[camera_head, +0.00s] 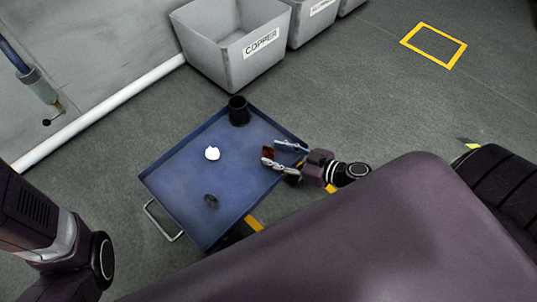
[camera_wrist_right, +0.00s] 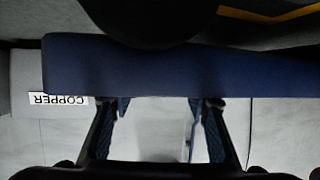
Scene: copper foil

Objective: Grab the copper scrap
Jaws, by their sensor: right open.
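The copper scrap (camera_head: 268,153) is a small reddish-brown piece over the right part of the blue tray (camera_head: 178,175). My right gripper (camera_head: 270,152) reaches in from the right over the tray's edge. Its fingers are apart, with the scrap showing between their tips in the head view; I cannot tell whether they touch it. In the right wrist view the open fingers (camera_wrist_right: 162,105) point towards the blue tray (camera_wrist_right: 160,68), and I cannot make out the scrap there. My left arm shows at lower left, but its gripper is out of the picture.
The tray also holds a black cup (camera_head: 238,112), a white crumpled piece (camera_head: 212,153) and a dark piece (camera_head: 211,201). A grey bin labelled COPPER (camera_head: 227,55) stands behind it, with other bins to its right.

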